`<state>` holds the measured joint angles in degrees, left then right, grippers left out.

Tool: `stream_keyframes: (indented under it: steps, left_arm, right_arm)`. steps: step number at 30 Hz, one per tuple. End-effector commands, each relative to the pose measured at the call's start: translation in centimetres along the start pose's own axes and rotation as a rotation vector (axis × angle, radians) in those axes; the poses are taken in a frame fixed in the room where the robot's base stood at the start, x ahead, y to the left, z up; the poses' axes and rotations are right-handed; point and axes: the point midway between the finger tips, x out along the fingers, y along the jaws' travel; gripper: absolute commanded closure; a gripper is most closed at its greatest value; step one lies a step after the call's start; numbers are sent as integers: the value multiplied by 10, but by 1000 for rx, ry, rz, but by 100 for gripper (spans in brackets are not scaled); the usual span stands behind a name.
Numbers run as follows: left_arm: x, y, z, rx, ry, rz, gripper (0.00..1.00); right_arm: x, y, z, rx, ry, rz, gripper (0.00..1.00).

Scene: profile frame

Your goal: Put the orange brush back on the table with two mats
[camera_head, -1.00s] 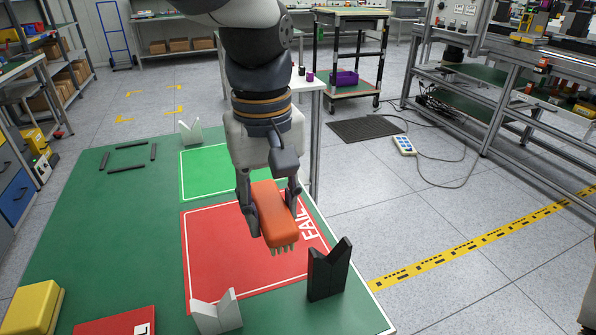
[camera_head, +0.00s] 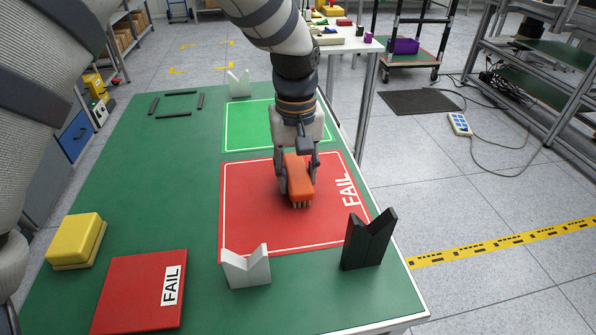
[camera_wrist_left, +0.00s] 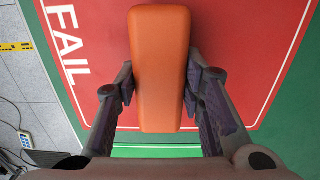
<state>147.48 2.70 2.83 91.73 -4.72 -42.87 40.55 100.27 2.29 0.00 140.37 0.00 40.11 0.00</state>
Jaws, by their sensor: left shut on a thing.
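The orange brush (camera_head: 299,180) is between the fingers of my left gripper (camera_head: 297,186), bristles pointing down, over the red FAIL mat (camera_head: 255,225). I cannot tell whether the bristles touch the mat. The left wrist view shows the brush (camera_wrist_left: 160,70) with a finger against each side, so the gripper (camera_wrist_left: 160,88) is shut on it. The green mat (camera_head: 245,128) lies behind the red mat on the green table (camera_head: 140,210). My right gripper is not in view.
A black V-block (camera_head: 368,240) and a white V-block (camera_head: 246,268) stand at the red mat's near edge. Another white V-block (camera_head: 239,84) stands at the back. A yellow block (camera_head: 76,240) and a red FAIL box (camera_head: 140,290) are at the near left. The left-middle tabletop is clear.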

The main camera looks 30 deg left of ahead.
Motion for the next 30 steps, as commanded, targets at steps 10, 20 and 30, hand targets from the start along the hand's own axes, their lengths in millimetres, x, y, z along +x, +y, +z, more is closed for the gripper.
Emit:
stream_keyframes:
  steps: [10, 20, 30]
  left_arm:
    - [1, 0, 0, 0, 0, 0, 44]
    - [-35, 1, -1, -1, 8, 6, 44]
    - [-112, 1, 0, 0, 2, 1, 44]
  right_arm:
    - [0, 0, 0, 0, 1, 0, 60]
    - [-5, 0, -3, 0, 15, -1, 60]
    - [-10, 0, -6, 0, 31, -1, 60]
